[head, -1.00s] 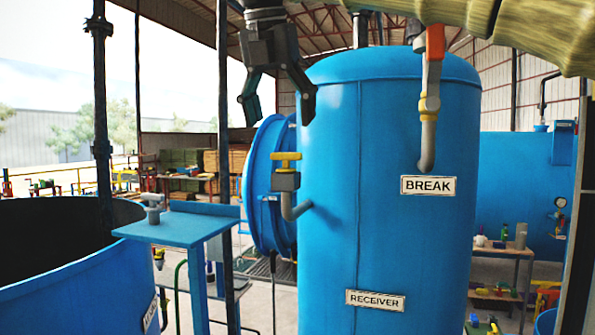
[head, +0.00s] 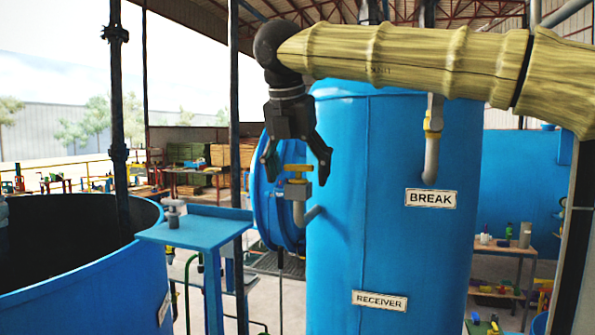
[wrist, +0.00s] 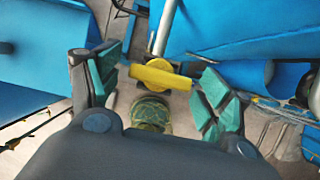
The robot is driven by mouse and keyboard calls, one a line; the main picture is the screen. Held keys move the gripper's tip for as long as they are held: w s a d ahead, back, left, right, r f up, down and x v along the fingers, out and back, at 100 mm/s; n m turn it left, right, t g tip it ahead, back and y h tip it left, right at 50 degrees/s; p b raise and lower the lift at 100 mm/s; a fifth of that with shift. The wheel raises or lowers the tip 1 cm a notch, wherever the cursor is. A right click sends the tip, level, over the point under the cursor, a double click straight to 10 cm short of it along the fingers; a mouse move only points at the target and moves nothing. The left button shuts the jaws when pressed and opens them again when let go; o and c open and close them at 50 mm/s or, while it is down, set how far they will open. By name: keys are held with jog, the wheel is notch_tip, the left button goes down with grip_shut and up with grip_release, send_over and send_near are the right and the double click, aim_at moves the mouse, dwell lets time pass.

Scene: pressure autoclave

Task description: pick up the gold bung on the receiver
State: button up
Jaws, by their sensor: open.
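The gold bung (head: 297,168) is a T-shaped yellow piece. It sits on top of a grey elbow pipe (head: 299,212) on the left side of the blue receiver tank (head: 400,255). My gripper (head: 295,166) points down over the bung and is open, with its fingertips level with the bung in the head view. In the wrist view the bung (wrist: 160,78) lies crosswise between the two green-padded fingers (wrist: 160,88). A gap shows on the left; the right end is close to the right pad, and I cannot tell whether they touch.
The receiver wall is just right of my gripper, with its round blue flange (head: 264,205) behind. A blue stand (head: 200,230) with a grey knob (head: 173,211) is at left, beside an open blue tank (head: 80,275). A grey pipe (head: 432,150) rises by the BREAK label.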

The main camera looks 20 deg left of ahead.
jog(key=shift+w+f, duration=0.5)
jog(key=shift+w, duration=0.1)
jog(key=shift+s+r, duration=0.2)
jog(key=shift+s, duration=0.1)
jog(key=shift+c, duration=0.4)
jog(key=shift+s, duration=0.15)
jog(key=c, duration=1.1)
